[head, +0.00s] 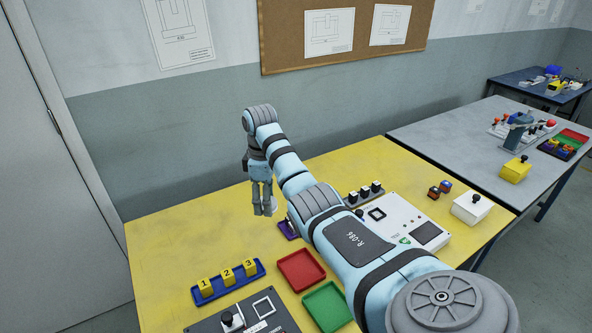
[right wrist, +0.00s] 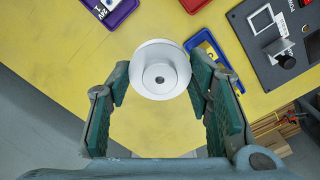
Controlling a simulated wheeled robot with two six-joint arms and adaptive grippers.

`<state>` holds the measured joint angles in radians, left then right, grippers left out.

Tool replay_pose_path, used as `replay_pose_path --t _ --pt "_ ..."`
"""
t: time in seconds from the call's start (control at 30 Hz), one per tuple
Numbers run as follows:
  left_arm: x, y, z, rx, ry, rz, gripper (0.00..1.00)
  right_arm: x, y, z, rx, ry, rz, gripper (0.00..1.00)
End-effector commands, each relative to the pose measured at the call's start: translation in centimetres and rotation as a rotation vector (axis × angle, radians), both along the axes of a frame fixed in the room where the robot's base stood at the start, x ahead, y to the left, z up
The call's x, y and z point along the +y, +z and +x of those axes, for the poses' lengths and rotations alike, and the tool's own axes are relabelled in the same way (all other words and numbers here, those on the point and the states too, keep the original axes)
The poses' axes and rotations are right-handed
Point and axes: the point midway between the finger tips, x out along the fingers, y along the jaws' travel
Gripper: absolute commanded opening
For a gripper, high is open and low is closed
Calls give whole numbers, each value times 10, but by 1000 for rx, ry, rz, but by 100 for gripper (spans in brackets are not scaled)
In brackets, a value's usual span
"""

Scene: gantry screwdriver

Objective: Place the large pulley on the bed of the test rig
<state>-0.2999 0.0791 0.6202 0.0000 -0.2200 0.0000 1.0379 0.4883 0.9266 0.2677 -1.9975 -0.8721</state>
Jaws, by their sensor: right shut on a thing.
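The large pulley (right wrist: 160,72), a pale grey stepped disc with a dark centre hole, sits between the fingers of my right gripper (right wrist: 163,90) in the right wrist view. The gripper is shut on it and holds it over the yellow table. In the head view my right gripper (head: 264,208) points down over the back left of the table, with a pale bit of the pulley (head: 273,205) beside its fingertips. A dark grey panel (head: 285,316) and a white panel (head: 399,212) are on the table; I cannot tell which is the test rig. My left gripper is not in view.
A blue tray (head: 228,287) with numbered yellow blocks, a red tray (head: 301,271), a green tray (head: 328,306) and a purple tray (head: 288,229) lie on the yellow table (head: 165,240). The table's left part is clear. My right arm hides part of the middle.

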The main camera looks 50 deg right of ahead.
Motion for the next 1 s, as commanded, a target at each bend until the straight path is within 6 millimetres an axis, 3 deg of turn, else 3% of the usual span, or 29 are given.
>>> replay_pose_path --t 0.03,0.1,0.3,0.6,0.97,1.0 --pt "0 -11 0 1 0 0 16 0 -30 -3 12 0 2 17" --pt "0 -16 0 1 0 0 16 0 -57 -3 11 -1 1 17" --pt "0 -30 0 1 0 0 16 0 -117 -3 9 -1 1 17" --pt "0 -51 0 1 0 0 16 0 -168 -2 6 -1 1 17" --pt "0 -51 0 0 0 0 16 0 -172 -2 5 -1 -1 17" --pt "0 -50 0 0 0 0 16 0 -171 -2 5 0 -1 53"
